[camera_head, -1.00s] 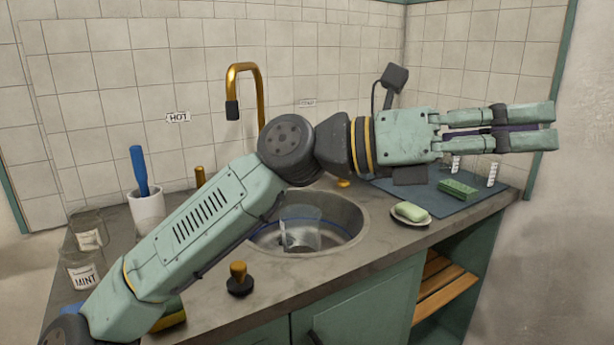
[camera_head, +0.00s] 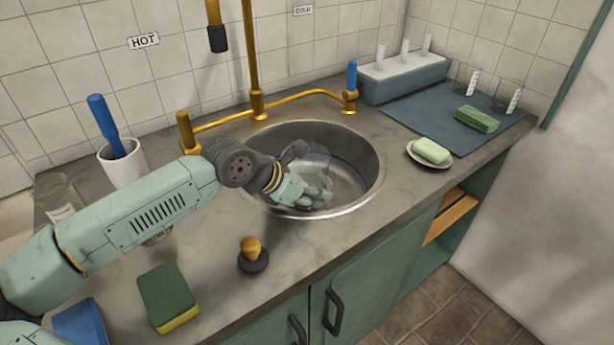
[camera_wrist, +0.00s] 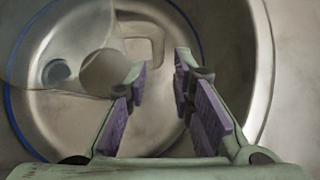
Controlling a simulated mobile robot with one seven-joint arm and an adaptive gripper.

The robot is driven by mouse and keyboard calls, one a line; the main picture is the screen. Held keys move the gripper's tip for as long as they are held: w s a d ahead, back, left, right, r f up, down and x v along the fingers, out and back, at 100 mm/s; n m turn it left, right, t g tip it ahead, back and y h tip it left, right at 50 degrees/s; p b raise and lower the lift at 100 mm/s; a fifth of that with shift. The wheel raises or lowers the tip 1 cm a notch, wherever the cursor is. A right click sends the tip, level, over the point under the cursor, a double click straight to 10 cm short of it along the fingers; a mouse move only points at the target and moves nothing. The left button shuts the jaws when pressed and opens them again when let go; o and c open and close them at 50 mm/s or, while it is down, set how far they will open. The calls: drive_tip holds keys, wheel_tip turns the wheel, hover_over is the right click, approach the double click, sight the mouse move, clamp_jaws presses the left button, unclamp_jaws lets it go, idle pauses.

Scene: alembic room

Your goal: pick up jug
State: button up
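The jug (camera_head: 318,162) is clear, see-through glass and stands in the round metal sink (camera_head: 365,190). My gripper (camera_head: 318,196) reaches down into the sink at the jug's near side and partly covers it. In the wrist view my gripper (camera_wrist: 160,66) is open, with a clear gap between its two purple-padded fingers. The jug (camera_wrist: 62,42) shows there faintly at the upper left. A loop that looks like its handle lies just beyond the fingertips. I cannot tell whether a finger touches the jug.
A gold tap (camera_head: 250,60) with pipes stands behind the sink. A plug with a gold knob (camera_head: 250,248) and a green-yellow sponge (camera_head: 168,295) lie in front. A white cup with a blue-handled tool (camera_head: 122,160) is left; a soap dish (camera_head: 430,156) is right.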

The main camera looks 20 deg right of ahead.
sight(329, 207)
drive_tip(key=p+x, duration=0.1)
drive_tip(key=x, duration=0.1)
drive_tip(key=p+x, duration=0.1)
drive_tip(key=x, duration=0.2)
drive_tip(key=shift+w+d+r+p, duration=0.1)
drive_tip(key=shift+w+d+p, duration=0.15)
drive_tip(key=shift+d+p, duration=0.2)
drive_tip(key=shift+w+d+f, duration=0.1)
drive_tip(key=shift+d+f, duration=0.05)
drive_tip(key=shift+f, duration=0.15)
drive_tip(key=shift+c, duration=0.3)
clamp_jaws()
drive_tip(key=shift+w+r, duration=0.1)
drive_tip(key=shift+r, duration=0.15)
